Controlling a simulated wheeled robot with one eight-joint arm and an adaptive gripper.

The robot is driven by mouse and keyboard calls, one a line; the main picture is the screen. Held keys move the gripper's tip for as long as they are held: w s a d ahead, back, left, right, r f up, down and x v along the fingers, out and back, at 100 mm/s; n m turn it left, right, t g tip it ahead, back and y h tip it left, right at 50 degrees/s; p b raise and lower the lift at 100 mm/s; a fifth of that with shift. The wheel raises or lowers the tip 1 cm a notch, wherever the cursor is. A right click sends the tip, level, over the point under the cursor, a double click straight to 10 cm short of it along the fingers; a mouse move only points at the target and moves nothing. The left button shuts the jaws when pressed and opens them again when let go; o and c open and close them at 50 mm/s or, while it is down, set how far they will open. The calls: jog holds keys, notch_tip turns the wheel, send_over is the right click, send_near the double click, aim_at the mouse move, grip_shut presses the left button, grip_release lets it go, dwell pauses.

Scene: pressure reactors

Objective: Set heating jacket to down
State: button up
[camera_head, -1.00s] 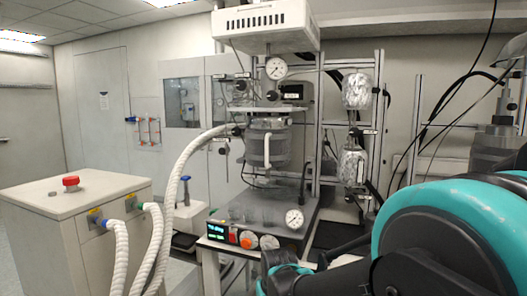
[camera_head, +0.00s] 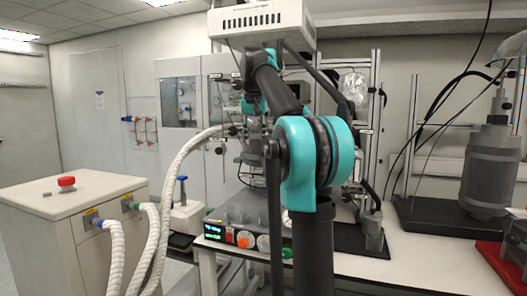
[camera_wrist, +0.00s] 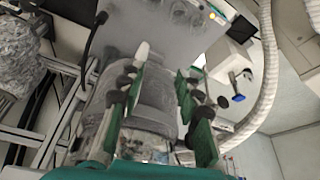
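The heating jacket (camera_wrist: 152,92) is a grey cylinder around the reactor vessel. In the wrist view it lies behind and between my fingers. A pale handle-like piece (camera_wrist: 142,52) shows close to the tip of the left finger; I cannot tell whether they touch. My gripper (camera_wrist: 160,84) is open, its two green-padded fingers apart with nothing clearly between them. In the head view my arm covers most of the jacket (camera_head: 257,152), and my gripper is hidden there. The jacket's exact height is hard to tell.
A control box (camera_head: 215,231) with knobs sits under the reactor. A white hose (camera_head: 180,165) curves up on the left from a cabinet (camera_head: 35,225) with a red button. Metal frame posts (camera_head: 373,120) and foil-wrapped glassware (camera_wrist: 18,55) stand beside the reactor. A grey vessel (camera_head: 490,165) stands far right.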

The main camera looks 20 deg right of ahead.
notch_tip(320, 180, up, 9)
jog(key=s+d+m, duration=0.1)
jog(key=s, duration=0.1)
send_over(264, 163)
jog(key=shift+h, duration=0.3)
jog(key=f, duration=1.5)
jog(key=shift+w, duration=0.4)
grip_shut()
